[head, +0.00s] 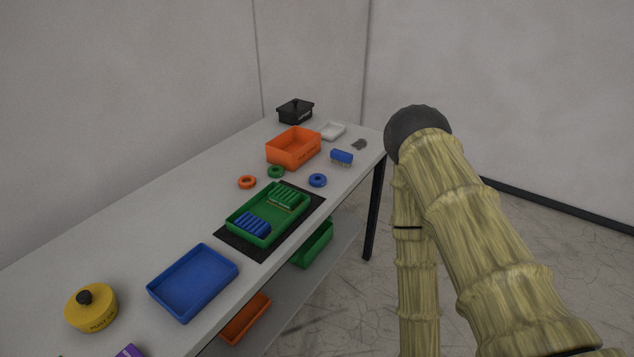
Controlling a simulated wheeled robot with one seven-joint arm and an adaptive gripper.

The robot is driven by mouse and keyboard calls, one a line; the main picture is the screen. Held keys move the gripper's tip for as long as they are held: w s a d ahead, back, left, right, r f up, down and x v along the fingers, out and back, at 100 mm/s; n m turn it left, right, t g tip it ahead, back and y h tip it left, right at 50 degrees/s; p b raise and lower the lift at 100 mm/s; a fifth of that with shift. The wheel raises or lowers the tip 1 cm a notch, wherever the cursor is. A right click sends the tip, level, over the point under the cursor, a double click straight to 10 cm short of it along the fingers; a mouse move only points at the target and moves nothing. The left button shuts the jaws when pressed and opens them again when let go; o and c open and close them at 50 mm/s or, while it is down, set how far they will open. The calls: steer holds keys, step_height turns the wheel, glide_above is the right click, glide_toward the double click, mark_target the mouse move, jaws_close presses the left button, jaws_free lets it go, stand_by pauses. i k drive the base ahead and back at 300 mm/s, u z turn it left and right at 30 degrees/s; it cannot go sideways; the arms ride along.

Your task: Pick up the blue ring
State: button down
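The blue ring (318,180) lies flat on the grey table, near its right edge. It is just beyond the dark mat and in front of the blue brush-like block (341,156). A green ring (276,172) and an orange ring (247,182) lie to its left, apart from it. My arm rises at the right of the view, clear of the table. My gripper is not in view.
A green tray (238,217) with blue and green pieces sits on the dark mat (241,249). An orange bin (293,148) stands behind the rings. A blue tray (163,291) and yellow pot (91,312) are nearer. Bins sit on the lower shelf. Floor at right is open.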

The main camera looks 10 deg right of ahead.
mark_target(316, 180)
steer(key=z, duration=1.85)
steer(key=i, duration=1.45)
steer(key=u, duration=2.65)
